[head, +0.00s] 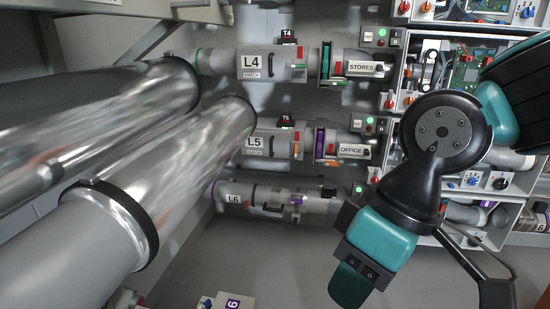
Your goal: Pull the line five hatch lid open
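The line five tube, marked L5 (254,143), is a grey horizontal pipe in the middle row on the back wall. Its lid looks shut, with a dark handle under the label, but the detail is small. The left of the tube is partly hidden by a big shiny duct. My gripper (350,284) is at the lower centre right, at the end of my black and teal arm. It is below and right of L5 and apart from it. Its fingertips cannot be made out, and I see nothing held.
Tube L4 (256,62) runs above L5, and tube L6 (233,198) below it. Two shiny ducts (190,150) fill the left foreground. An OFFICE-labelled section (351,150) adjoins L5 on the right. Racks with electronics (478,70) stand at right.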

